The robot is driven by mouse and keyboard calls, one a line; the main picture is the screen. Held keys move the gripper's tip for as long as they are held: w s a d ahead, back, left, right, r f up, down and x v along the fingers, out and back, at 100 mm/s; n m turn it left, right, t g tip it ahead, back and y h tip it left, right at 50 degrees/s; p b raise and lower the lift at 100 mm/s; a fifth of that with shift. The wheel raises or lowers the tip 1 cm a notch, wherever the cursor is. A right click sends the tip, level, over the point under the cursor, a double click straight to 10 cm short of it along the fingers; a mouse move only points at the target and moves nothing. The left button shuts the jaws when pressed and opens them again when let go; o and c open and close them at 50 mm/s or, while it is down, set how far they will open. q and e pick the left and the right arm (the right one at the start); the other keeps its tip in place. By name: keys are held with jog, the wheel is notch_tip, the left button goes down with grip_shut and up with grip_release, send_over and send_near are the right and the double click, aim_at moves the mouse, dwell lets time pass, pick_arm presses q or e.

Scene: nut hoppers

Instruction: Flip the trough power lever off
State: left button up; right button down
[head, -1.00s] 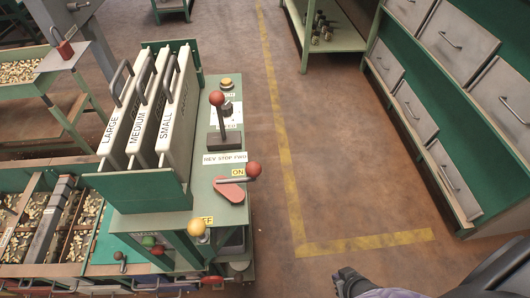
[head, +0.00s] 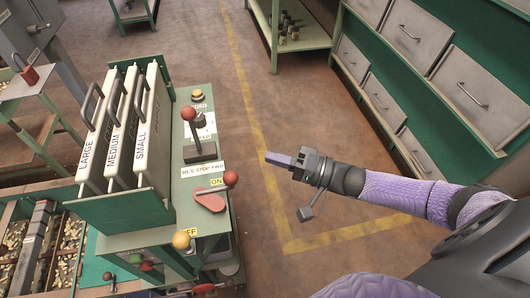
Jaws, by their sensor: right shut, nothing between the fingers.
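A yellow OFF label (head: 191,233) is at the panel's near edge, partly behind a yellow ball (head: 181,240). My right gripper (head: 274,158) is shut and empty, over the floor to the right of the knob and apart from it, its tip pointing left. My left gripper is not in view.
A second, upright lever with a red ball (head: 188,113) stands farther back on the panel, behind the REV STOP FWD label (head: 203,168). Labelled size plates (head: 152,128) stand upright to the left. Drawers (head: 410,36) line the right. Open floor lies between.

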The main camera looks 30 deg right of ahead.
aim_at(215, 191)
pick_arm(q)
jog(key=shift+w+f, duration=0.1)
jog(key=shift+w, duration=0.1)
pick_arm(e)
jog(key=w+a, duration=0.2)
jog(key=a, duration=0.5)
jog(key=shift+a+f, duration=0.1)
jog(key=shift+a, duration=0.05)
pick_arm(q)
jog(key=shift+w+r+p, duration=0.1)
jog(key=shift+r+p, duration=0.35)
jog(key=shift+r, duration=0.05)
pick_arm(e)
jog(key=shift+s+m+t+h, duration=0.35)
jog(key=shift+m+t+h, duration=0.15)
jog(key=shift+h, duration=0.1)
